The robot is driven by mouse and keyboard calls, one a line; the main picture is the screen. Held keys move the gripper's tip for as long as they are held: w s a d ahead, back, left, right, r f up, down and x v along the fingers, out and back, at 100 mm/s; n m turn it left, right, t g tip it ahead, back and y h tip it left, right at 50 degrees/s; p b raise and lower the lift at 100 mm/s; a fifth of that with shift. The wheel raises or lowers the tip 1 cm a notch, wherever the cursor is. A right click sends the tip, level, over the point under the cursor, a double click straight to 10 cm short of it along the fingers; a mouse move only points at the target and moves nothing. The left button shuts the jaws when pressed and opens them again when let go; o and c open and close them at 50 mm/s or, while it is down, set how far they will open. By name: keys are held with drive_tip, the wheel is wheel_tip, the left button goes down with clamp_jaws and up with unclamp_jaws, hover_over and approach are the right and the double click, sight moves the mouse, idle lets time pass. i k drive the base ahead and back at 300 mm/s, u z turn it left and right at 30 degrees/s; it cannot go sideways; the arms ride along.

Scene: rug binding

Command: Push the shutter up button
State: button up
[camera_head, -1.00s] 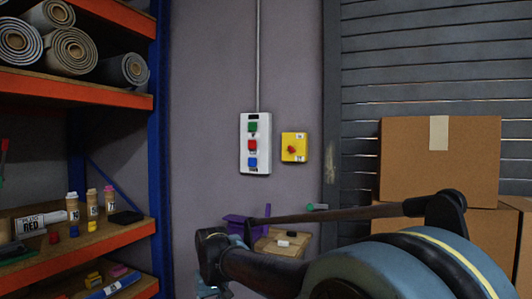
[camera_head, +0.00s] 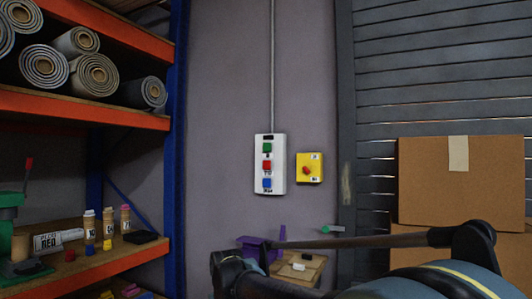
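A white control box (camera_head: 260,185) is mounted on the grey wall, left of the shutter. It carries a green button (camera_head: 267,147) at the top, a red button (camera_head: 267,165) in the middle and a blue button (camera_head: 267,183) at the bottom. Small labels sit by the buttons but are too small to read. The slatted grey shutter (camera_head: 430,80) fills the right side. My arm crosses the lower right, below and apart from the control box. My gripper's fingers cannot be made out.
A yellow switch box (camera_head: 316,168) with a red knob is right of the control box. Left, a shelf rack (camera_head: 85,106) holds rolled rugs (camera_head: 95,75) and bottles (camera_head: 107,222). A cardboard box (camera_head: 430,185) stands before the shutter. A small bench (camera_head: 312,268) with a purple item (camera_head: 256,244) is below.

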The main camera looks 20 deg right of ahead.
sight(267, 147)
drive_tip(key=k, duration=0.5)
drive_tip(key=z, duration=1.35)
drive_tip(key=i, duration=0.25)
drive_tip(key=z, duration=0.15)
